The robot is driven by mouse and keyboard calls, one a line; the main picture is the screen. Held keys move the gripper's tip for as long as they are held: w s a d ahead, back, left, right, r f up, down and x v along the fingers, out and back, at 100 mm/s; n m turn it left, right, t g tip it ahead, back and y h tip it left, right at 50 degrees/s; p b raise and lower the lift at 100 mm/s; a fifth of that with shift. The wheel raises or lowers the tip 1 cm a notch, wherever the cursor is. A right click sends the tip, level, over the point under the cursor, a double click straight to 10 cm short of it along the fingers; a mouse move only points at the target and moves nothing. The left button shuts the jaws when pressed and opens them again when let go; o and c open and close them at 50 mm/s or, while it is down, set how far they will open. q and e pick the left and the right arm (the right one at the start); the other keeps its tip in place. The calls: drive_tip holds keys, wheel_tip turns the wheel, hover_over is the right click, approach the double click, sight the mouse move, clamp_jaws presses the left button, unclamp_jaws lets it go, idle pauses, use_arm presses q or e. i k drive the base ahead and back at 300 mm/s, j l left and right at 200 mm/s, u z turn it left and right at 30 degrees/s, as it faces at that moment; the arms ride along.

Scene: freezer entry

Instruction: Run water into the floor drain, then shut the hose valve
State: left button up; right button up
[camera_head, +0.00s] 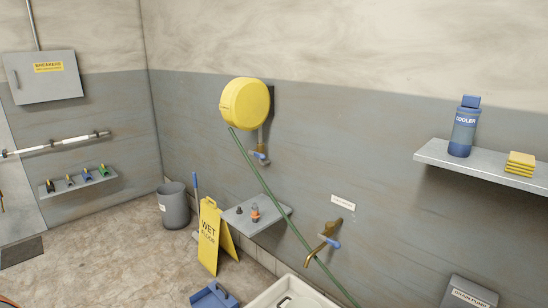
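A yellow hose reel (245,103) is mounted on the grey back wall. A green hose (275,200) runs from it down to the right and leaves the picture at the bottom edge; its end is out of view. A valve with a blue lever (259,155) sits on the pipe under the reel. A brass tap (318,250) with another blue lever (331,242) sticks out lower on the wall, close to the hose. I cannot make out the floor drain or any running water. Neither of my grippers is in view.
A white basin (262,302) is at the bottom edge. A yellow wet-floor sign (209,238), a grey bin (173,205) and a blue object (213,297) stand on the floor. A small shelf (270,222) holds fittings; a right shelf (435,154) holds a blue bottle.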

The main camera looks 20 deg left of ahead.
sight(262, 156)
drive_tip(key=i+j+z, duration=0.1)
drive_tip(key=j+z, duration=0.35)
drive_tip(key=j, duration=1)
drive_tip(key=k+j+z, duration=0.1)
drive_tip(key=j+z, duration=0.4)
drive_tip(key=j, duration=0.9)
drive_tip(key=k+j+z, duration=0.1)
drive_tip(key=j+z, duration=0.2)
drive_tip(key=j, duration=0.7)
